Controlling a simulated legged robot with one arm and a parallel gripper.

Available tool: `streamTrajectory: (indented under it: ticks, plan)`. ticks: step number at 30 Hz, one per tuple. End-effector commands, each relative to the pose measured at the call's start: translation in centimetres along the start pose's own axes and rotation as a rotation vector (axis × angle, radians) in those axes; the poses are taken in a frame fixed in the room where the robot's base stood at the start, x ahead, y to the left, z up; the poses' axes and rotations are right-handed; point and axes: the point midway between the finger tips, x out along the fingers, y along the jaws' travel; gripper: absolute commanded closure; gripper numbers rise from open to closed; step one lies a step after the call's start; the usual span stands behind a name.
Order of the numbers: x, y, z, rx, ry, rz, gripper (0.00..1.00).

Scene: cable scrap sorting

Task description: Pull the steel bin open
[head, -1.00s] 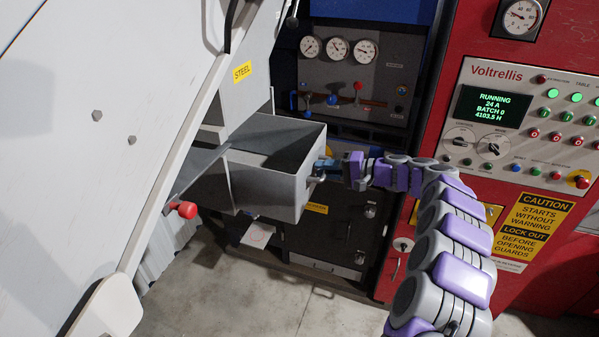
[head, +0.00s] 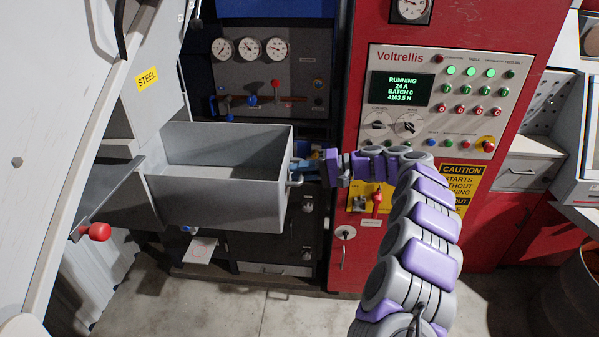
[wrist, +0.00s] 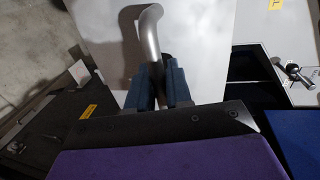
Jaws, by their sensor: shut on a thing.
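The steel bin (head: 215,203) is a grey open-topped drawer under a chute with a yellow STEEL label (head: 147,78). It stands well out from the chute in the head view, and its inside looks empty. My gripper (head: 300,167) is at the bin's right end. In the wrist view the blue fingers (wrist: 159,88) are shut on the bin's curved metal handle (wrist: 150,35), against the pale bin front (wrist: 205,50). In the head view the handle (head: 295,180) is partly hidden by the fingers.
A red-knobbed lever (head: 98,231) sticks out left of the bin. A gauge panel (head: 270,75) and a dark cabinet (head: 270,240) stand behind. The red Voltrellis machine (head: 350,120) is to the right. Concrete floor (head: 230,310) is clear in front.

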Motion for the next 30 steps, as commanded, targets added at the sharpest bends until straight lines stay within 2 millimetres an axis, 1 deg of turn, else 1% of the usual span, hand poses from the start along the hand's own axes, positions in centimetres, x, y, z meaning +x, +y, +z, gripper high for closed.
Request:
streamTrajectory:
  ticks: [1,6,7,11,12,19,22,26,30]
  plan:
    - [0.0,0.4,0.1,0.004,-0.003,0.004,1.00]
    - [-0.2,0.4,0.1,0.004,-0.003,0.003,1.00]
    - [-0.2,0.4,0.1,0.004,-0.003,0.003,0.79]
    - [-0.2,0.3,0.1,0.003,-0.002,0.002,0.66]
    - [-0.2,0.2,0.1,0.003,-0.002,0.001,0.65]
    - [-0.3,0.1,0.1,0.000,0.000,-0.001,0.65]
    - [-0.9,0.1,0.1,0.000,0.001,-0.001,0.65]
    - [-2.8,0.1,-0.1,-0.002,0.006,0.000,0.65]
    - [-5.8,0.2,-0.1,0.001,0.004,0.000,0.65]
